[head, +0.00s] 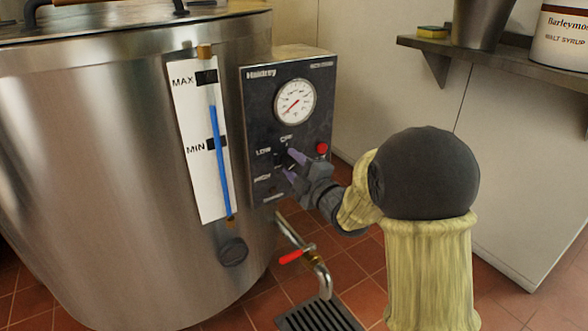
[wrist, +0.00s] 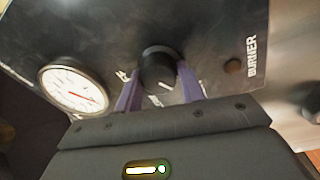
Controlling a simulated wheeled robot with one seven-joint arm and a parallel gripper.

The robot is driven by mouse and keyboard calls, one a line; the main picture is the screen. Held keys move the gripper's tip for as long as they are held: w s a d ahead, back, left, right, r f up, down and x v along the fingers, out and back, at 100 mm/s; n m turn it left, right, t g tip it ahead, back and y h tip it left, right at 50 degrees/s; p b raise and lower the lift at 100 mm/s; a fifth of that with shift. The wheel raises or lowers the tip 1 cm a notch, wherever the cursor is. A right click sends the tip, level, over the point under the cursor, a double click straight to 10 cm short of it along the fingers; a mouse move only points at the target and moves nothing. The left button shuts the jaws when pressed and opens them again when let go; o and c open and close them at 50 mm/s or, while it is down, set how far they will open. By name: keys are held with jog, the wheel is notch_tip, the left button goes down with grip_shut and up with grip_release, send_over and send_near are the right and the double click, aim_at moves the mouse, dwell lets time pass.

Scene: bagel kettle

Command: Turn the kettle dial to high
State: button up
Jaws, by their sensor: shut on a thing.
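The kettle (head: 100,150) is a large steel vessel with a dark control panel (head: 318,85) on its right side. The panel carries OFF, LOW and HIGH labels around the dial. The dial is a round black knob (wrist: 157,66) with a short white mark that points down and slightly right in the wrist view; the exact setting is hard to read. My gripper (head: 291,166) is at the dial, its purple fingers one on each side of the knob, shut on it. It also shows in the wrist view (wrist: 159,84). The fingers partly hide the labels.
A white gauge (head: 295,101) sits above the dial, and a red lamp (head: 322,148) to its right. A blue level tube (head: 219,150) runs down the kettle's front. A tap with a red handle (head: 291,257) sits below, over a floor grate (head: 318,315). A shelf (head: 490,62) is at right.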

jog(key=shift+f, duration=0.1)
dwell(0.3)
jog(key=o, duration=1)
jog(key=p+v, duration=0.1)
jog(key=v, duration=1.4)
jog(key=shift+w+f+p, duration=0.1)
jog(key=shift+f+p, duration=0.1)
jog(key=shift+p, duration=0.15)
jog(key=shift+d+b, duration=0.1)
jog(key=shift+b, duration=0.8)
